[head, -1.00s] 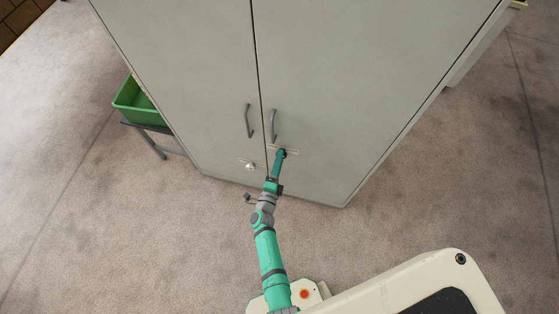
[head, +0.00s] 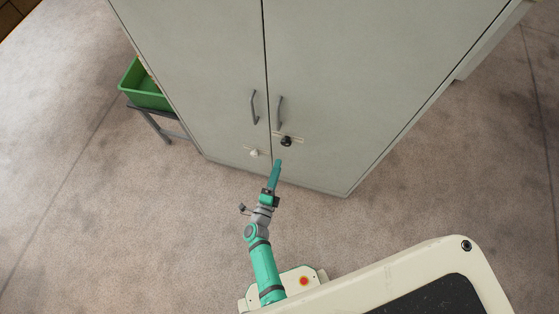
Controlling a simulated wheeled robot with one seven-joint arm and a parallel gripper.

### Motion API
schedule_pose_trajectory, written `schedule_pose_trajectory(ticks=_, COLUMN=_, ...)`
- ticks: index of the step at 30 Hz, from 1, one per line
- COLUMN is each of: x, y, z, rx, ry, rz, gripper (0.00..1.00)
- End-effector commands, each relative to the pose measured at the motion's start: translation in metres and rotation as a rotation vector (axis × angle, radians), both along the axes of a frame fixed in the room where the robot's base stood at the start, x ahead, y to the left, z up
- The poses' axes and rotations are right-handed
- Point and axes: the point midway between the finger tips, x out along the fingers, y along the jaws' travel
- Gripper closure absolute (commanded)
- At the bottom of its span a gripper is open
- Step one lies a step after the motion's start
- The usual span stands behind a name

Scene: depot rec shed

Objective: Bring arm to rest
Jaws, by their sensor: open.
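My gripper (head: 278,162) is at the end of my green arm, in front of the lower part of a grey two-door cabinet (head: 370,80). Its fingers point up toward the right door, just below a dark knob (head: 286,141) on a light plate. There is a visible gap between the gripper and the knob. The gripper is open, and I see nothing held in it. The arm stretches forward from my base, slightly bent. Both cabinet doors look shut.
Two grey handles, left (head: 254,106) and right (head: 279,112), stand out from the doors. A pale knob (head: 254,153) sits on the left door. A green bin (head: 146,88) rests on a dark stand (head: 158,124) left of the cabinet. The carpet beside my arm is clear.

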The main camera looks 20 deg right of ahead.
Motion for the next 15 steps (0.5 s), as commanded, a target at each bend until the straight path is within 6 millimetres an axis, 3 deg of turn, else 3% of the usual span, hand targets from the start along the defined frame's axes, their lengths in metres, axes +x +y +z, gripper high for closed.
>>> schedule_pose_trajectory(ticks=15, x=-0.0076, y=0.0053, z=0.0002, rx=0.000, ry=0.000, rz=0.000, gripper=0.47)
